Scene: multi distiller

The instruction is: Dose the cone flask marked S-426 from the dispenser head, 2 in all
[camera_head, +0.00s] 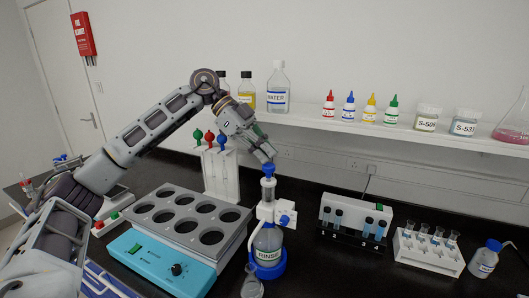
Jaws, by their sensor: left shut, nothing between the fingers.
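The dispenser head (266,211) is white with a blue knob, and sits on a bottle labelled RINSE (268,242) with a blue base. Its plunger has a blue top (268,169). My left gripper (267,156) is shut and empty, pointing down just above the plunger top; I cannot tell whether it touches. A small clear cone flask (252,287) stands in front of the bottle, at the bottom edge of the view. Its lower part is cut off and no marking on it is readable. My right gripper is not in view.
A blue heating block (160,262) with a grey holed rack (222,218) stands left of the dispenser. A white stand with coloured pipettes (221,170) is behind it. Tube racks (428,252) and a small bottle (485,260) are right. Bottles line the shelf (320,122).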

